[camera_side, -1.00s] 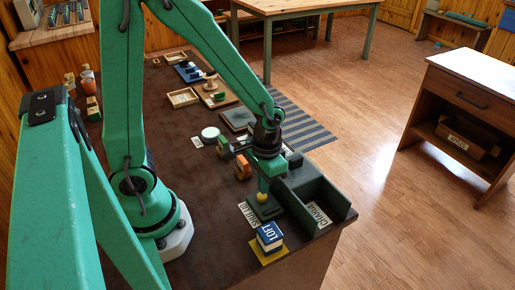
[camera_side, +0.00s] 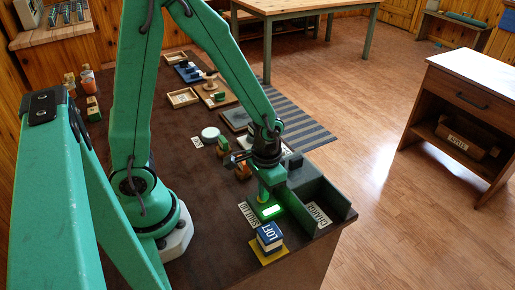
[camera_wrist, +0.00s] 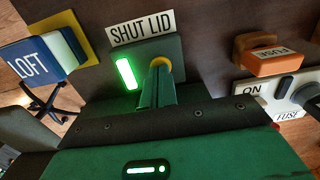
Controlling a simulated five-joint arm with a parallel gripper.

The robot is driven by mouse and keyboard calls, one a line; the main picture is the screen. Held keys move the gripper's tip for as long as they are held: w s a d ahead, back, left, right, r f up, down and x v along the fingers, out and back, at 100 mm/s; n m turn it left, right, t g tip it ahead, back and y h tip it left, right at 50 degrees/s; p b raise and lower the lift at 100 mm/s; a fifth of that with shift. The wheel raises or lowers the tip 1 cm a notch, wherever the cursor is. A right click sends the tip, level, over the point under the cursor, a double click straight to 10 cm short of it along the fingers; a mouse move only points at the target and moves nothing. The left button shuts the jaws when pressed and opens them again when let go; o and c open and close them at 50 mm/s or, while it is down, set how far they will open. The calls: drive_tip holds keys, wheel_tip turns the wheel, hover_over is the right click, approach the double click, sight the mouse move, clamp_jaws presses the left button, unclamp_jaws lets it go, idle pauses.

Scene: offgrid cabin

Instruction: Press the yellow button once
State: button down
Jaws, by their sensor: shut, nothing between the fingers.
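The yellow button (camera_wrist: 161,62) sits on a dark green plate (camera_wrist: 172,44) beside a SHUT LID label (camera_wrist: 141,28). In the wrist view only its far rim shows; my fingertips cover the rest. My gripper (camera_wrist: 159,75) is shut and empty, with its tips down at the button. They look in contact, though the exact touching point is hidden. A bar light (camera_wrist: 126,73) on the plate glows bright green. In the side view my gripper (camera_side: 263,188) points down over the button, and the lit bar (camera_side: 270,211) shows just in front.
A dark open box (camera_side: 342,208) with a CHARGE label stands right of the button plate. A blue and white LOFT block (camera_side: 269,236) sits on a yellow pad in front. Trays stand farther back.

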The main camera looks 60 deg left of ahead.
drive_tip(key=shift+s+f, duration=0.25)
drive_tip(key=shift+f, duration=0.3)
drive_tip(key=shift+r, duration=0.15)
wheel_tip(320, 180, up, 14)
drive_tip(key=w, duration=0.1)
drive_tip(key=shift+d+r, duration=0.2)
idle(0.6)
drive_tip(key=shift+r, duration=0.1)
idle(0.5)
drive_tip(key=s+a+r+t, duration=0.4)
drive_tip(key=s+r+t, duration=0.1)
drive_tip(key=r, duration=0.3)
drive_tip(key=shift+s+a+r+t, duration=0.15)
drive_tip(key=shift+a+r+t, duration=0.15)
drive_tip(key=shift+r+t, duration=0.15)
idle(1.1)
